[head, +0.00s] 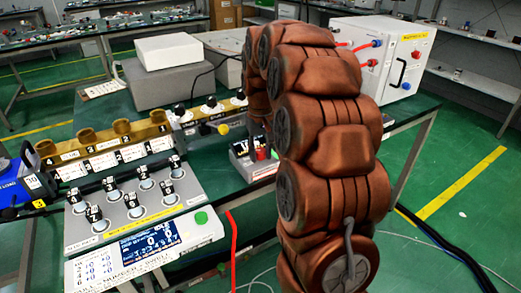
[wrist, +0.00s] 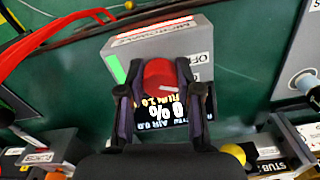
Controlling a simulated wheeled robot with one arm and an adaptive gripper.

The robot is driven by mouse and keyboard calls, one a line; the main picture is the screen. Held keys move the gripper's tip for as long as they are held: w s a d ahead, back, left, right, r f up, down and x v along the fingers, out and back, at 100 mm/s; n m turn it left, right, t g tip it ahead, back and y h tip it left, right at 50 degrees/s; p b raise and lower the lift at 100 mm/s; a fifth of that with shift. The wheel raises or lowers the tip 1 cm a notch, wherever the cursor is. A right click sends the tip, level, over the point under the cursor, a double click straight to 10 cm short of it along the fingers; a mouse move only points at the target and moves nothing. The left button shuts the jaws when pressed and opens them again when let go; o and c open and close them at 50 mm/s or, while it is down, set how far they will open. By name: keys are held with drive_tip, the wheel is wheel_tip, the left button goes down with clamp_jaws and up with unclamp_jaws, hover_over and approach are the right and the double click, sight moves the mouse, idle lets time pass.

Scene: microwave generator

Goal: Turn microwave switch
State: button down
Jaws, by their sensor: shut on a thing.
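The microwave switch is a red round knob (wrist: 160,75) on a grey box (wrist: 205,38). The box has a green strip, a black display with white and yellow text, and a label whose visible letters read "OF". My gripper (wrist: 160,92) is shut on the red knob, one dark finger on each side of it. The fingers cover part of the display. In the head view the box (head: 262,171) stands on the green bench beside my arm, and my arm hides much of it and most of my gripper.
A control panel with several small switches (head: 139,196) stands left of the box. A brass-topped block (head: 101,148) lies behind it. A white cabinet with red and blue fittings (head: 400,42) is behind my arm. A red cable (wrist: 40,45) curves at the wrist view's upper left.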

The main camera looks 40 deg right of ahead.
sight(261, 151)
drive_tip(key=n+p, duration=0.1)
drive_tip(key=n, duration=0.4)
drive_tip(key=shift+d+n, duration=0.1)
drive_tip(key=shift+n, duration=0.2)
idle(0.4)
drive_tip(key=c, duration=0.8)
unclamp_jaws()
wheel_tip(261, 151, up, 12)
idle(0.4)
